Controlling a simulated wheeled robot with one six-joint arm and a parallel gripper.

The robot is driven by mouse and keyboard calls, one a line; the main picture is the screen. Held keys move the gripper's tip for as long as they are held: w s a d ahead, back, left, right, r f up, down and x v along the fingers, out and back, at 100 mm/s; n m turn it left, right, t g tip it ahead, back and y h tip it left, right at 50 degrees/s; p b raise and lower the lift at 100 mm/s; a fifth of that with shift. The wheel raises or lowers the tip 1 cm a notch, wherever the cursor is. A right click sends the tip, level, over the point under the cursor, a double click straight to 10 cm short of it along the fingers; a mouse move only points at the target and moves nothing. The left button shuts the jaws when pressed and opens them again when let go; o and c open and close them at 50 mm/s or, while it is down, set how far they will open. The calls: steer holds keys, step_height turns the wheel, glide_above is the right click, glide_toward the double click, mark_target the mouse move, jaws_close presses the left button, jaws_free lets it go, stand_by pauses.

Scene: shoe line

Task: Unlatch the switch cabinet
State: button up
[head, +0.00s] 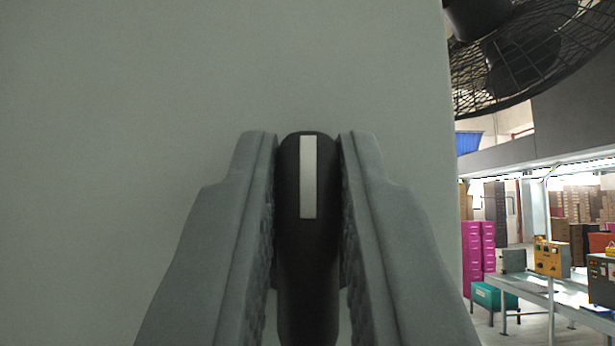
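The switch cabinet (120,120) is a plain grey-green face that fills the left and middle of the head view. Its right edge runs almost upright at the right. A black upright latch handle (308,250) with a light grey strip on its upper part stands in front of this face. My gripper (308,150) has its two grey fingers on either side of the handle. The left finger is against or very close to the handle's left side, and a thin gap seems to show on the right. Firm contact on both sides cannot be made out. The handle's lower end is cut off by the frame.
Right of the cabinet edge the hall opens up. A large black caged fan (530,55) hangs at the top right. Farther back are a workbench (550,296) with yellow and grey machines, magenta stacked boxes (478,250) and a teal bin (493,297).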

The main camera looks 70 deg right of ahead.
jaws_close()
steer(key=shift+m+g, duration=0.4)
steer(key=shift+m, duration=0.1)
steer(key=m+g+h, duration=0.1)
steer(key=m+g, duration=0.6)
steer(key=m+g+y, duration=0.1)
steer(key=m+g, duration=0.5)
steer(key=m, duration=0.1)
steer(key=shift+f+y, duration=0.1)
steer(key=shift+y, duration=0.3)
steer(key=m+g+y, duration=0.1)
steer(key=m, duration=0.2)
steer(key=m+g+y, duration=0.2)
steer(key=m, duration=0.1)
steer(key=shift+s+d+f+y, duration=0.1)
steer(key=shift+y, duration=0.2)
steer(key=shift+f+m+g+y, duration=0.1)
steer(key=shift+m+g+y, duration=0.2)
steer(key=shift+m+y, duration=0.85)
steer(key=shift+s+m+y, duration=0.15)
steer(key=shift+m+y, duration=0.1)
steer(key=shift+m, duration=0.5)
